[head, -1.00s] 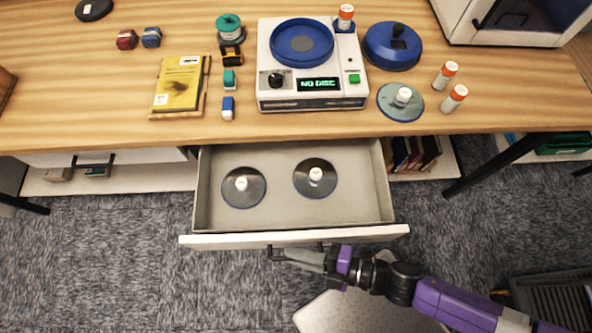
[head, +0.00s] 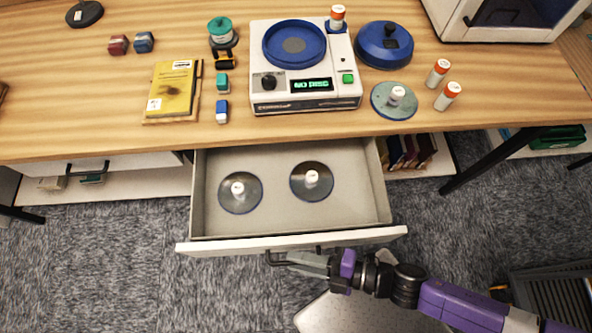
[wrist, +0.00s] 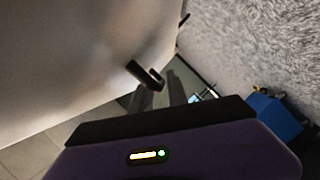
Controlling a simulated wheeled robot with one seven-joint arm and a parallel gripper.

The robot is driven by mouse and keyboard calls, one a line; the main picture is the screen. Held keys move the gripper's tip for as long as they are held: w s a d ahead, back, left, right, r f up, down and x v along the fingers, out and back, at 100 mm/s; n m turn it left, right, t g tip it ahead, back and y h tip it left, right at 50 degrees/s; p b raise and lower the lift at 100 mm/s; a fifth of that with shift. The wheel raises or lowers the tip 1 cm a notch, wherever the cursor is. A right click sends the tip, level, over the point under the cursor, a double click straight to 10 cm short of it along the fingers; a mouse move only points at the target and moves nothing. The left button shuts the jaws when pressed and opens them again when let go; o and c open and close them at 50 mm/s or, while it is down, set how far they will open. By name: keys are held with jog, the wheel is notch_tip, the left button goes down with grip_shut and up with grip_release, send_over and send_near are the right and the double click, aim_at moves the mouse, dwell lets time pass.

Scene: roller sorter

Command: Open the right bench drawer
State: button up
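The right bench drawer (head: 214,226) is pulled well out from under the bench, its inside showing. Two discs (head: 240,205) (head: 311,194) with white-capped hubs lie in it. Its dark handle (head: 272,260) is on the white front; the handle also shows in the wrist view (wrist: 145,75). My gripper (head: 300,264) is at the handle, coming in from the right. In the wrist view its two fingers (wrist: 160,95) stand apart with a gap between them. They overlap the handle there, and whether they touch it is hard to tell.
The bench top (head: 60,115) holds a disc device (head: 305,102), a yellow book (head: 172,90), a blue lid (head: 384,48) and orange-capped vials (head: 447,96). A closed left drawer (head: 60,165) is further left. A dark slatted thing (head: 550,295) stands at lower right. Carpet left of the drawer is clear.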

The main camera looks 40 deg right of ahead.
jog(key=b+v, duration=0.1)
jog(key=v, duration=0.6)
jog(key=shift+f, duration=0.1)
dwell(0.5)
